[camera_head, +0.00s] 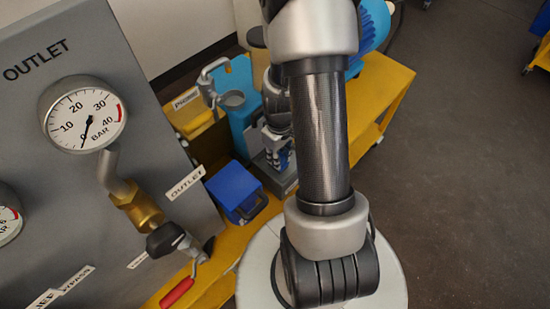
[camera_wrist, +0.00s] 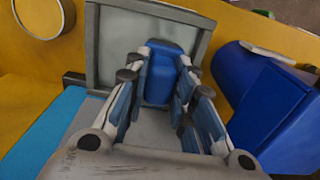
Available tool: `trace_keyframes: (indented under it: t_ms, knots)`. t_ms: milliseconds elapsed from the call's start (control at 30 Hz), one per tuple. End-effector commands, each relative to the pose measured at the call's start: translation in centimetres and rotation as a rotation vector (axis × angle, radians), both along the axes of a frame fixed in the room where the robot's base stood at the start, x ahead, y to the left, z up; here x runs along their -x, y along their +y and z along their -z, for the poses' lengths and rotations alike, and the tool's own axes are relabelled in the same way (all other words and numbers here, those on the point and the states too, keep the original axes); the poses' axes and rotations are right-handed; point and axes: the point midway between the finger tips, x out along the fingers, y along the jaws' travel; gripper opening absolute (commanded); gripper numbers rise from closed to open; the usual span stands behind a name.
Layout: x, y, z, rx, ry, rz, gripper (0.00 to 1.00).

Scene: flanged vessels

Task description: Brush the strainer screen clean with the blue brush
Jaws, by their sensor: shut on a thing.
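My gripper (camera_wrist: 158,75) is shut on the blue brush (camera_wrist: 163,72) in the wrist view. The brush shows as a blue block between the fingertips; its bristles are hidden. Beyond and below it lies a flat grey panel with a darker raised rim (camera_wrist: 203,42), which looks like the strainer screen in a frame or tray. I cannot tell whether the brush touches it. In the head view my gripper (camera_head: 277,142) is small and partly behind my arm, above a grey metal piece on the yellow bench. The brush is not clear there.
A blue box with a dark handle (camera_head: 235,190) stands close beside the gripper; it also shows in the wrist view (camera_wrist: 272,108). A light blue upright panel (camera_head: 240,85) is behind. The grey outlet panel (camera_head: 45,120) with its gauge and red-handled valve (camera_head: 177,292) stands at left.

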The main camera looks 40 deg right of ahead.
Motion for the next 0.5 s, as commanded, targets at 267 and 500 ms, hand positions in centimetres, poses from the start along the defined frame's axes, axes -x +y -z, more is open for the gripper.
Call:
trace_keyframes:
  t_ms: [267,500]
  knots:
    - [-0.4,-2.2,-0.2,0.002,-0.002,0.000,0.04]
    - [-0.4,-2.2,-0.2,0.003,-0.004,0.000,0.04]
